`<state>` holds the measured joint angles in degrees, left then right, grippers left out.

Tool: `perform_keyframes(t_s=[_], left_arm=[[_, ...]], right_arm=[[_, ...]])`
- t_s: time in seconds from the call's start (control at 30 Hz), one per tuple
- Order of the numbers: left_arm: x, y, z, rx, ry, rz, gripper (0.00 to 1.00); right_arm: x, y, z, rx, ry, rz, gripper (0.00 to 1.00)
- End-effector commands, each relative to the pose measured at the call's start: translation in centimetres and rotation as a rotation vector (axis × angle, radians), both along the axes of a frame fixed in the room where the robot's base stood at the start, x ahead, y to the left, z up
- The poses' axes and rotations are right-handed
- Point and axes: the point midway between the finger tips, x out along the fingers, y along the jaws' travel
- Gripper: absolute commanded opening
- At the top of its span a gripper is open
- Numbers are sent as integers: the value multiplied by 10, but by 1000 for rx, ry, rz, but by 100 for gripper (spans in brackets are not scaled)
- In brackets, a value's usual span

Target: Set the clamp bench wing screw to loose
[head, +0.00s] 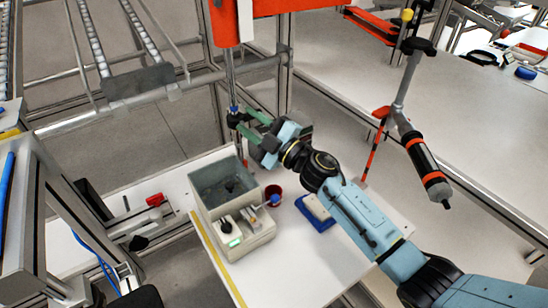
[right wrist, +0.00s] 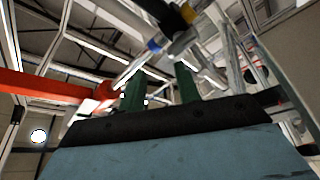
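A dark fitting with a blue ring (head: 234,110) sits on an upright metal rod below an orange housing. It may be the wing screw, but its setting is too small to read. My right gripper (head: 252,122) reaches from the lower right, its green fingers close beside this fitting. In the right wrist view the two green fingers (right wrist: 160,72) stand apart with nothing clearly held between them. A dark part with a blue ring (right wrist: 153,46) appears just past the fingertips; I cannot tell whether they touch it. My left gripper is not in view.
A grey tank with a control panel (head: 247,241) stands on the white table below, with a dark red cup (head: 273,192) and a blue tray (head: 314,222) to its right. An orange-banded tool (head: 425,168) hangs at right. Metal frame bars stand behind my gripper.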

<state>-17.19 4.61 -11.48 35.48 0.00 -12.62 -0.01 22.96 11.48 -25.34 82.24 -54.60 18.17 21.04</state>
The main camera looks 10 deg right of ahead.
Motion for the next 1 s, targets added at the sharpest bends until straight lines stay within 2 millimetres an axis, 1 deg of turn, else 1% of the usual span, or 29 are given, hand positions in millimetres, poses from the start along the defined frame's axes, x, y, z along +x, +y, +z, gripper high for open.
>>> perform_keyframes(t_s=[0.03,0.5,1.0], left_arm=[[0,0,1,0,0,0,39],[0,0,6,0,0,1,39],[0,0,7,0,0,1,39]], right_arm=[[-3,-3,-2,-2,3,-3,32],[-33,-12,-15,-1,3,3,32],[-63,-24,-29,0,3,6,32]])
